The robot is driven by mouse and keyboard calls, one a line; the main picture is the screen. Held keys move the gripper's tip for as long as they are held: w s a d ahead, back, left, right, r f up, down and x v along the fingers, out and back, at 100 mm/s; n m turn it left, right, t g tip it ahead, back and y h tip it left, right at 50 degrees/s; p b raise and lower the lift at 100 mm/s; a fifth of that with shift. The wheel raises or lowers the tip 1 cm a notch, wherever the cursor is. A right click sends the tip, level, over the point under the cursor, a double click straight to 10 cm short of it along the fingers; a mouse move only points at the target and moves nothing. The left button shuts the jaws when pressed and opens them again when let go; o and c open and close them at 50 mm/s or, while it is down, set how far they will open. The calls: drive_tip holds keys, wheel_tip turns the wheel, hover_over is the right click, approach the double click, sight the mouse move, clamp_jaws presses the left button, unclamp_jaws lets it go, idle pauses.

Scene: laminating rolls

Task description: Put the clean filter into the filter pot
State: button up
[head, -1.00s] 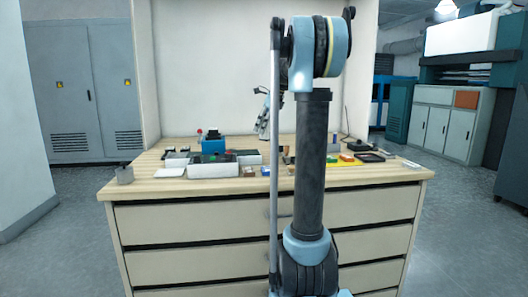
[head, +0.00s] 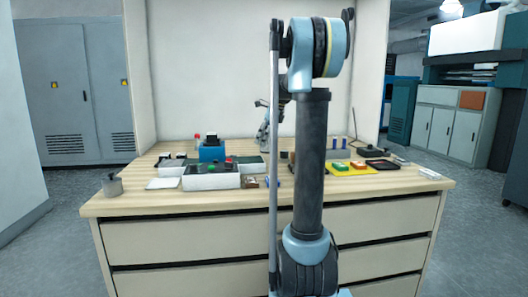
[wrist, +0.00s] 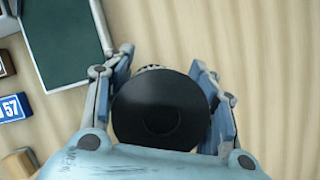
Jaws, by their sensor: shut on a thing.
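In the wrist view my gripper (wrist: 161,84) is shut on a round black-topped thing with a ridged pale edge, which looks like the filter (wrist: 160,112). Its two fingers press on opposite sides of it, over bare wood. I cannot tell whether it is clean. In the head view my upright arm hides the middle of the table, and only part of the hand shows behind it; the filter is hidden there. A grey cylindrical pot (head: 112,186) stands at the table's left front corner, apart from my gripper. It may be the filter pot, but I cannot tell for certain.
The wooden table (head: 140,205) holds a white tray (head: 210,182), a blue box (head: 211,152), a yellow mat (head: 340,171) and a black tray (head: 383,165). A green-floored tray (wrist: 68,45) and blue number block (wrist: 12,108) lie left of my gripper.

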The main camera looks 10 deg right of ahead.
drive_tip(key=shift+f, duration=2.25)
drive_tip(key=o, duration=0.9)
drive_tip(key=shift+c, duration=0.2)
